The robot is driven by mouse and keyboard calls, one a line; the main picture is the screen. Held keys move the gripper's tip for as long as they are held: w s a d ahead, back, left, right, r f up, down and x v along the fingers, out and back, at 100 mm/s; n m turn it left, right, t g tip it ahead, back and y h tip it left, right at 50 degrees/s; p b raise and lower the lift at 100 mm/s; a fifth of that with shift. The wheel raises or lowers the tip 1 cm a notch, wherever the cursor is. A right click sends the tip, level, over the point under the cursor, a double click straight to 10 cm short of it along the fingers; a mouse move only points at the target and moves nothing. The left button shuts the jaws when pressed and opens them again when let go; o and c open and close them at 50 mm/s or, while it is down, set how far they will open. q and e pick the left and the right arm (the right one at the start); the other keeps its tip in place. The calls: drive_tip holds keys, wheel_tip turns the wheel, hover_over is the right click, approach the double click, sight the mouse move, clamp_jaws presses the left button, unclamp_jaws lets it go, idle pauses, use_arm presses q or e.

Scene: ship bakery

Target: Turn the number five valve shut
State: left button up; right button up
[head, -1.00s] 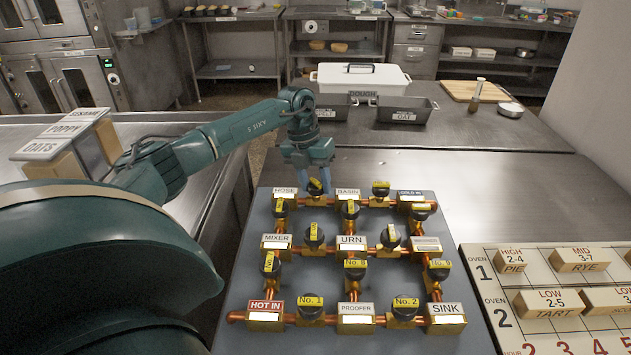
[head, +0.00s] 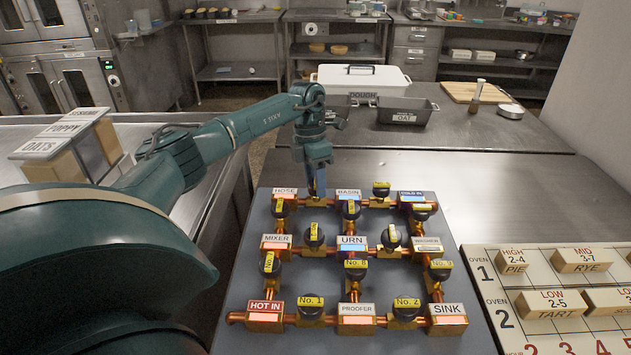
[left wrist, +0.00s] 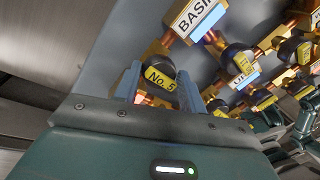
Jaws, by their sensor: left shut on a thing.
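The number five valve shows in the left wrist view as a black knob with a yellow "No. 5" tag (left wrist: 160,76), on brass pipework beside the BASIN label (left wrist: 196,15). My left gripper (left wrist: 158,88) has one finger on each side of this knob and is shut on it. In the head view the gripper (head: 318,188) points down between the HOSE label (head: 285,193) and the BASIN label (head: 348,194) and hides the knob.
The grey valve board (head: 240,290) carries several other black knobs close by, such as No. 1 (head: 310,306) and No. 2 (head: 405,308). A lettered oven board (head: 480,255) lies at right.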

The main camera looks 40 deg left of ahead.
use_arm(q)
drive_tip(key=shift+a+r, duration=0.15)
drive_tip(key=shift+a, duration=0.1)
drive_tip(key=o, duration=0.9)
drive_tip(key=shift+d, duration=0.1)
drive_tip(key=v, duration=1.3)
drive_tip(key=shift+b, duration=0.45)
